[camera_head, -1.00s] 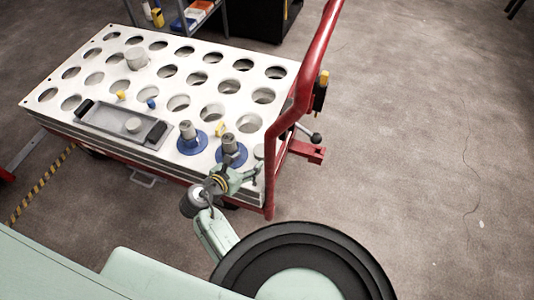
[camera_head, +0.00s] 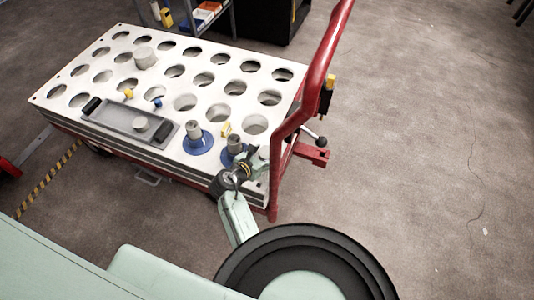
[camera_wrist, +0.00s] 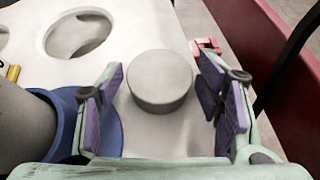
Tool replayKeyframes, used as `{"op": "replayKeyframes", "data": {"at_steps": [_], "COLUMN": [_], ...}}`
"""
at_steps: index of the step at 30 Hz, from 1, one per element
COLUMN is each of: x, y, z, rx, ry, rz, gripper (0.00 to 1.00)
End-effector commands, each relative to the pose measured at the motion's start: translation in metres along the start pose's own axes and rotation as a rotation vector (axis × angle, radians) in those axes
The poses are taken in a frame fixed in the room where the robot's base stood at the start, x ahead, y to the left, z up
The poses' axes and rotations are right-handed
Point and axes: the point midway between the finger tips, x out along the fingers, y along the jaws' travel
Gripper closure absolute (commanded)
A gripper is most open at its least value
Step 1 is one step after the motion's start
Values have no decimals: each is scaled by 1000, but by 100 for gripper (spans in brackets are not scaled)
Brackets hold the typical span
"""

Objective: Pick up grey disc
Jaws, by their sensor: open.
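A plain grey disc (camera_wrist: 160,78) stands upright on the white table top near its right edge. In the wrist view it lies between the two purple-padded fingers of my gripper (camera_wrist: 162,98), with gaps visible on both sides. My gripper is open. In the head view my gripper (camera_head: 252,160) is at the table's near right corner, and the disc (camera_head: 264,152) is partly hidden beside it. Other grey round pieces show in the head view: one on the table top (camera_head: 144,57) and one on a grey tray (camera_head: 110,120).
Two grey cylinders on blue bases stand left of my gripper (camera_head: 198,140); the nearer one is close to my left finger (camera_wrist: 62,125). A red rail (camera_head: 318,70) rises along the table's right side. The white table top (camera_head: 150,82) has several round holes.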

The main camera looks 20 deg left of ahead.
Motion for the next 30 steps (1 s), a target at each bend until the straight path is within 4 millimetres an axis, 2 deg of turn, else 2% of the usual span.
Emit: {"op": "replayKeyframes", "data": {"at_steps": [2, 21, 30], "x": [0, 0, -4], "y": [0, 0, 0], "z": [0, 0, 7], "rx": [0, 0, 2], "ry": [0, 0, -2], "rz": [0, 0, 0], "gripper": [43, 85, 85]}}
